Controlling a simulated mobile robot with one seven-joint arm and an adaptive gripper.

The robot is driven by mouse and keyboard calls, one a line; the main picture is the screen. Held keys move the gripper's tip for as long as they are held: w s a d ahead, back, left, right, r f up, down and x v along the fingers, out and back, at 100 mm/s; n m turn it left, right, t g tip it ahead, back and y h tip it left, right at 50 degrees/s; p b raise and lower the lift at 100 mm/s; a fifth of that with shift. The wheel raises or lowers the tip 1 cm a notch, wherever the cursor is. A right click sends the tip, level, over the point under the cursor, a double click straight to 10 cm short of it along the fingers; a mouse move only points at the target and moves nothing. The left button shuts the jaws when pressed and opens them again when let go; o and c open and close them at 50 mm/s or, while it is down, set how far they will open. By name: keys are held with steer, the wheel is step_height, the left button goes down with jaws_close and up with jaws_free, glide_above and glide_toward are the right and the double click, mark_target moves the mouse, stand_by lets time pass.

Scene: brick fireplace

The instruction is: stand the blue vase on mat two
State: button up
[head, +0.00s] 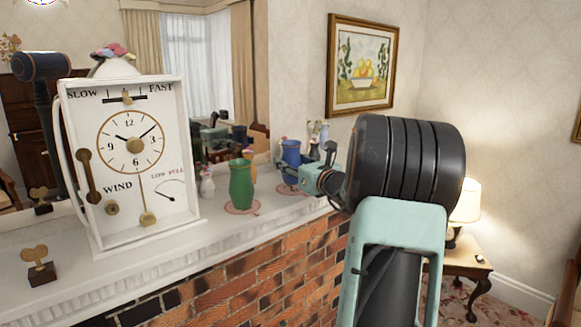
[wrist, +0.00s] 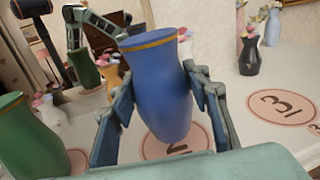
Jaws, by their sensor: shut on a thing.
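The blue vase (head: 291,152) is upright over the mantel, to the right of the green vase. It also shows in the wrist view (wrist: 160,90), with a gold band at its rim. My gripper (wrist: 158,82) is shut on its body, one finger on each side. Mat two (wrist: 200,138), a pink disc with a dark numeral, lies under the vase, partly hidden by it. It also shows in the head view (head: 285,190). I cannot tell whether the base touches the mat.
The green vase (head: 241,186) stands on another mat close to the left. A mat marked 3 (wrist: 285,106) lies bare to the right. A dark vase with flowers (wrist: 249,52) stands behind it. A large white clock (head: 132,150) stands further left.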

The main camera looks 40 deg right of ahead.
steer(key=shift+f, duration=0.9)
steer(key=o, duration=0.9)
steer(key=shift+f, duration=0.15)
steer(key=shift+c, duration=0.2)
steer(key=o, duration=0.4)
steer(key=shift+o, duration=0.2)
steer(key=shift+r, duration=0.2)
steer(key=shift+s+f, duration=0.1)
steer(key=shift+s, duration=0.3)
steer(key=s+a+b, duration=0.1)
steer(key=s+b, duration=0.1)
steer(key=s, duration=0.9)
steer(key=shift+s+a+b, duration=0.15)
steer(key=shift+a+b, duration=0.05)
steer(key=shift+b, duration=0.1)
